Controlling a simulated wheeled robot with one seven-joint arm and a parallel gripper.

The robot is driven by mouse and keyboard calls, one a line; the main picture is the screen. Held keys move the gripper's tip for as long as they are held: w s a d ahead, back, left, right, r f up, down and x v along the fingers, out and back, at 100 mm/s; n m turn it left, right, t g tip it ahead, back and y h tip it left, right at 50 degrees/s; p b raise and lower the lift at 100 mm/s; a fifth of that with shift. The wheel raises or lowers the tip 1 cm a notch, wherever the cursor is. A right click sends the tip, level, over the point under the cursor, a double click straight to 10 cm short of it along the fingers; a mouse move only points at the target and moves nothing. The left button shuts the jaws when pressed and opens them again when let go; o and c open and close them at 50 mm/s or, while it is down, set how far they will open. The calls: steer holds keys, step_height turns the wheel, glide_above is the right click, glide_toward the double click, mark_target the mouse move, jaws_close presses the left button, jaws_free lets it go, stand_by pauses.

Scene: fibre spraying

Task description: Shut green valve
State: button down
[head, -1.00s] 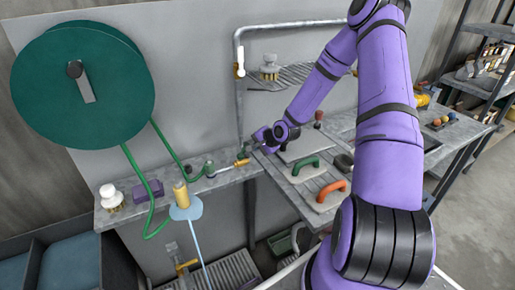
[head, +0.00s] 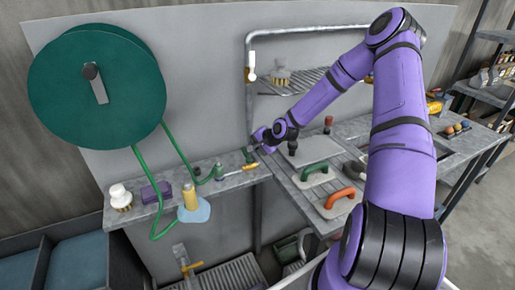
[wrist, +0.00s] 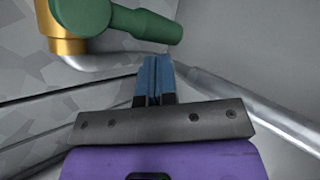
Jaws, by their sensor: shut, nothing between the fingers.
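The green valve shows large at the top left of the wrist view, with a green lever (wrist: 143,22) pointing right and a brass body (wrist: 66,30) on a grey pipe. In the head view a small green fitting (head: 248,155), apparently this valve, stands near the right end of the shelf. My gripper (wrist: 155,62) is shut and empty. Its blue fingertips are just below the lever in the wrist picture. I cannot tell whether they touch it. In the head view the fingertips are too small to make out.
A green hose runs from the big reel (head: 97,85) to the shelf (head: 150,212). A brass cylinder (head: 190,196) stands in a pale blue patch (head: 199,212). Green (head: 314,172) and orange (head: 339,197) handles are on panels at the right. A pipe (head: 250,100) rises behind my gripper.

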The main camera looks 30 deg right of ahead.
steer(key=shift+w+a, duration=0.25)
stand_by(0.4)
steer(key=v, duration=1)
steer(key=shift+s+r, duration=0.25)
steer(key=shift+s, duration=0.05)
steer(key=shift+d, duration=0.1)
stand_by(0.4)
